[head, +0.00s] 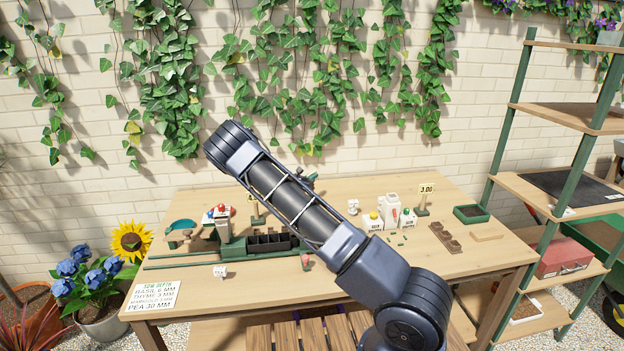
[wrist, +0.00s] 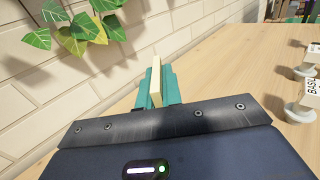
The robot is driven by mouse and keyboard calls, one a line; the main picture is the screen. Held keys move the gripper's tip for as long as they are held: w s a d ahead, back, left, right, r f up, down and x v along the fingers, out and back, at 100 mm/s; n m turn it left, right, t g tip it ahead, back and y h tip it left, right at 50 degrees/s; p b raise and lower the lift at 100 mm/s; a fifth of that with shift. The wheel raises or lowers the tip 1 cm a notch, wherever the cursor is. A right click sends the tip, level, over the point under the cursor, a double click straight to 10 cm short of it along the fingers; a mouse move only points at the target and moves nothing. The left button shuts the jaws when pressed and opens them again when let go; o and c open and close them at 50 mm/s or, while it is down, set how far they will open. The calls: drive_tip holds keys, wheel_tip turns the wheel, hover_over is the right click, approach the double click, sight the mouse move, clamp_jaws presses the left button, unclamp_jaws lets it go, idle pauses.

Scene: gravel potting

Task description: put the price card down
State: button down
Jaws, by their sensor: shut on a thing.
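In the wrist view my gripper (wrist: 155,92) has its teal fingers closed on a thin cream card (wrist: 156,78), seen nearly edge-on. The card's face and any print on it cannot be read. The wooden table top (wrist: 225,65) lies beyond and to the right of the fingers, with the brick wall to the left. I cannot tell whether the card touches the table. In the head view my arm crosses the table and hides most of the gripper. Another price card (head: 426,189), reading 3.00, stands in a green base at the back right.
White items with labels (wrist: 312,87) stand at the right in the wrist view, one marked BASIL. On the table (head: 460,275) are a black cell tray (head: 268,243), a brown tray (head: 445,238) and a green tray (head: 471,214). Shelving (head: 550,190) stands at the right.

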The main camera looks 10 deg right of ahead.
drive_tip(key=shift+f, duration=0.3)
drive_tip(key=c, duration=1.6)
unclamp_jaws()
drive_tip(key=shift+o, duration=0.2)
